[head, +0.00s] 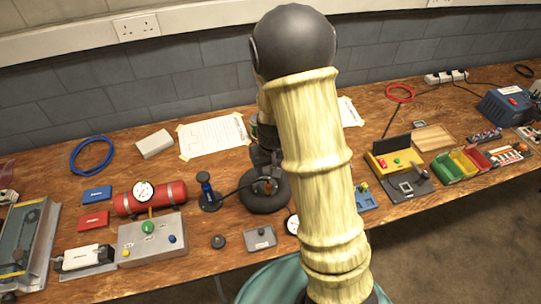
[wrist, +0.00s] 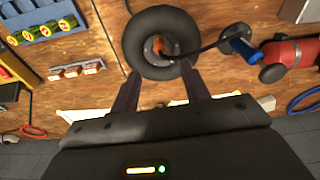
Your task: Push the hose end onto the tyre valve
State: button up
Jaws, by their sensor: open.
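The black tyre (head: 262,203) lies flat on the wooden bench, and it also shows in the wrist view (wrist: 137,38). A small orange-red piece (wrist: 159,45) sits at its hub; I cannot tell whether it belongs to the hose end or the valve. A thin black hose (wrist: 205,46) runs from the small blue pump (wrist: 241,47) over the tyre to the hub. The pump (head: 207,188) stands left of the tyre in the head view. My gripper (wrist: 163,72) is open and empty over the tyre, its fingers apart on either side of the hub. My arm partly hides it in the head view.
A red cylinder with a gauge (head: 150,197) lies left of the pump. A grey box with a green button (head: 152,240) and a small grey plate (head: 260,237) stand in front. A taped paper sheet (head: 213,136) lies behind. A yellow device (head: 395,160) stands to the right.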

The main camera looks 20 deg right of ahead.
notch_tip(320, 180, up, 6)
jog(key=shift+s, duration=0.35)
